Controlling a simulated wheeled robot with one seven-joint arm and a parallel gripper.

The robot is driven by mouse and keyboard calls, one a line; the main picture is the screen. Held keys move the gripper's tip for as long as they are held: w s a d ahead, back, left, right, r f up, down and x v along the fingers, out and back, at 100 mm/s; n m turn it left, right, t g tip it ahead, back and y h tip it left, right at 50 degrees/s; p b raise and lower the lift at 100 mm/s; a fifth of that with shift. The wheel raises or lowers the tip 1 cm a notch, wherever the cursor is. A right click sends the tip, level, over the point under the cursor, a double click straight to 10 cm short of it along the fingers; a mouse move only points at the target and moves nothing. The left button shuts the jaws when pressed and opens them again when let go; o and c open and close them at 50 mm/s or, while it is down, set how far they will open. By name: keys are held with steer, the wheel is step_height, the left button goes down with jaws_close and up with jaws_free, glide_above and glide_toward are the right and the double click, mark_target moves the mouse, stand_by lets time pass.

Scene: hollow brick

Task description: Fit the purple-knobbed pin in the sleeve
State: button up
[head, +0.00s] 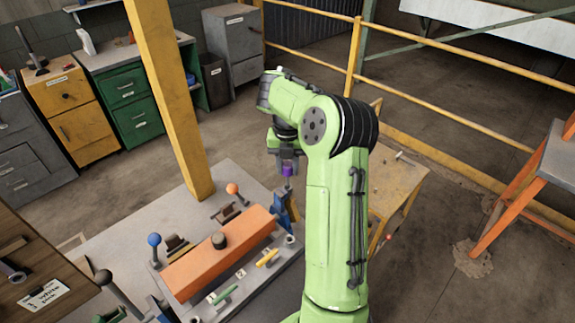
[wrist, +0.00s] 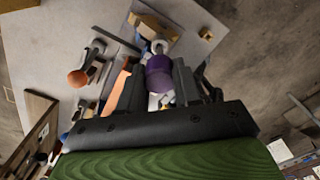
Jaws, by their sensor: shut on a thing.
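My gripper (head: 288,158) is shut on the purple knob (head: 287,170) of the pin, above the right end of the fixture on the grey table. In the wrist view the purple knob (wrist: 159,73) sits between the two dark fingers. The pin's shank points down below the knob and is mostly hidden. A blue bracket (head: 283,213) stands below the gripper. In the wrist view a small pale ring (wrist: 160,46) shows just past the knob; I cannot tell whether it is the sleeve or part of the pin. I cannot tell whether the pin touches anything below.
A long orange block (head: 215,257) lies on the fixture. An orange-knobbed lever (head: 232,189) and a blue-knobbed lever (head: 154,241) stand up around it. A yellow post (head: 172,100) rises behind the table. A small wooden table (head: 395,185) is right of my arm.

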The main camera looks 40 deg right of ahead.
mark_target(288, 186)
steer(key=shift+f+b, duration=2.75)
steer(key=shift+b, duration=0.35)
stand_by(0.6)
steer(key=o, duration=1.1)
steer(key=shift+o, duration=0.2)
step_height(288, 186, up, 16)
steer(key=p, duration=0.7)
steer(key=shift+f, duration=0.1)
